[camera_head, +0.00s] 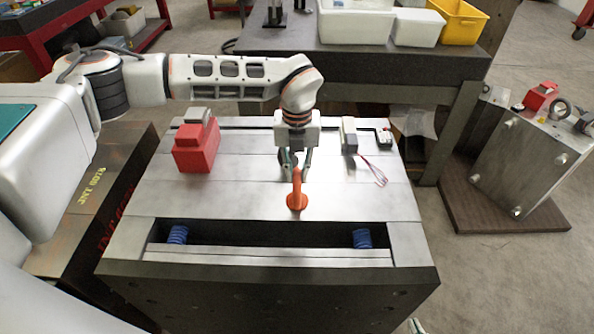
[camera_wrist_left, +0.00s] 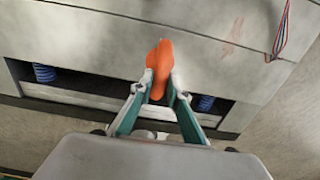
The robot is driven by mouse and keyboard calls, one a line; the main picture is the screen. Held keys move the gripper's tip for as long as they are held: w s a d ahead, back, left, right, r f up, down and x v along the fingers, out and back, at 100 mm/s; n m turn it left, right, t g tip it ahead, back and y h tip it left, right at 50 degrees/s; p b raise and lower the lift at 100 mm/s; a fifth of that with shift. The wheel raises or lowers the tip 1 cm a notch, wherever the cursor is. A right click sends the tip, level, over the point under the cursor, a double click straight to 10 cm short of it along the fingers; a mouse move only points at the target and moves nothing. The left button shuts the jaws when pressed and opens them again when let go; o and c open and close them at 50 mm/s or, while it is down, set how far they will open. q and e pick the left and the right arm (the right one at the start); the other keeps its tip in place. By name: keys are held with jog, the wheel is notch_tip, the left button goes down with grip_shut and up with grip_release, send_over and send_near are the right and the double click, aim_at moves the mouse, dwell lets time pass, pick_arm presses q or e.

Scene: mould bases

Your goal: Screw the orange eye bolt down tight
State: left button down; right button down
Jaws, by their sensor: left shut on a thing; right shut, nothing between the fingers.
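The orange eye bolt (camera_head: 297,201) stands upright on the top of the grey steel mould base (camera_head: 210,207), near the middle and just behind the front slot. Its ring points up and is seen nearly edge-on; I cannot tell if its collar touches the plate. My left gripper (camera_head: 298,175) reaches down from behind and is shut on the upper part of the bolt. In the left wrist view, the fingertips (camera_wrist_left: 162,82) sit on both sides of the orange bolt (camera_wrist_left: 161,57). Only a small tip of my right gripper (camera_head: 416,326) shows at the bottom edge, away from the bolt.
A red block (camera_head: 195,146) stands at the back left of the mould base. A grey block (camera_head: 349,136) and red wires (camera_head: 377,172) lie at the back right. Blue springs (camera_head: 362,239) show in the front slot. A workbench (camera_head: 400,65) with bins stands behind.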

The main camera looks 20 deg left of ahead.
pick_arm(q)
jog(key=m+p, duration=0.1)
jog(key=m, duration=0.6)
jog(key=shift+w+r+p, duration=0.1)
jog(key=shift+w+p, duration=0.05)
jog(key=shift+p, duration=0.25)
jog(key=shift+m, duration=0.4)
jog(key=shift+m+p, duration=0.4)
jog(key=shift+m, duration=0.5)
jog(key=m, duration=0.5)
jog(key=shift+m, duration=0.9)
jog(key=m, duration=0.9)
jog(key=shift+f, duration=0.2)
